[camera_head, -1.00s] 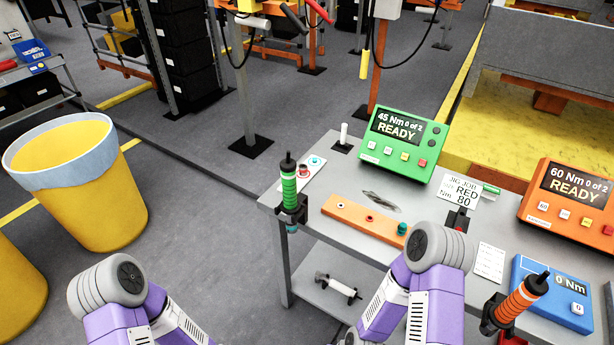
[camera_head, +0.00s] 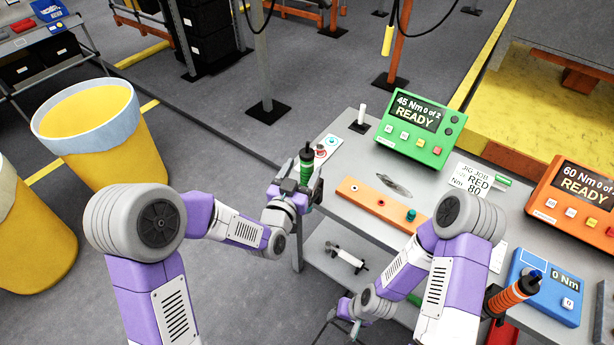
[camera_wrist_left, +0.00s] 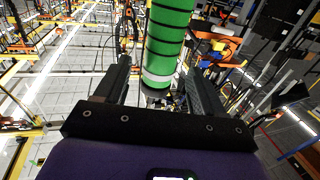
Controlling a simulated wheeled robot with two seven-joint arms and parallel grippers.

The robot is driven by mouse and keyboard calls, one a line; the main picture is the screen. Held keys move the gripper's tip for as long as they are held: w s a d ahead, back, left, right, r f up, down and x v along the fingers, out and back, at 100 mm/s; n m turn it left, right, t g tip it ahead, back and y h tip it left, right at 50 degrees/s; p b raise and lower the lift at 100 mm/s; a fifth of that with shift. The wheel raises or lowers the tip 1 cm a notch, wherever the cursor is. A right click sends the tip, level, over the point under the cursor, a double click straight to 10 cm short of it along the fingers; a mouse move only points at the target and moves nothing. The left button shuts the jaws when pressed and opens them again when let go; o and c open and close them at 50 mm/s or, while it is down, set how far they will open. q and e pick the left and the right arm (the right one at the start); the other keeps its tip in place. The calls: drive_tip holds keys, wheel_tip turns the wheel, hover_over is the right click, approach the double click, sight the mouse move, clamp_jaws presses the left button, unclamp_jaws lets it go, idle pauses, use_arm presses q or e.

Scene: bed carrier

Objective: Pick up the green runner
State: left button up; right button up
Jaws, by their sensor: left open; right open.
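The green runner (camera_head: 306,166), a green-banded cylinder with a black tip, stands upright in its holder at the left edge of the bench. My left gripper (camera_head: 291,187) is open beside it, and its hand hides the runner's lower part in the head view. In the left wrist view the green runner (camera_wrist_left: 168,38) runs down between the two spread fingers, with a white band and dark end near the palm. I cannot tell whether either finger touches it. My right gripper (camera_head: 343,318) is low in front of the bench, open and empty.
An orange plate (camera_head: 375,200) lies on the bench near the runner, with a green control box (camera_head: 420,130) behind. An orange runner (camera_head: 514,293) stands at the right near a blue box (camera_head: 546,288). A yellow bin (camera_head: 115,150) stands on the floor at left.

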use_arm(q)
drive_tip(key=shift+p+x, duration=0.4)
drive_tip(key=shift+x, duration=2.35)
clamp_jaws()
drive_tip(key=shift+r, duration=0.1)
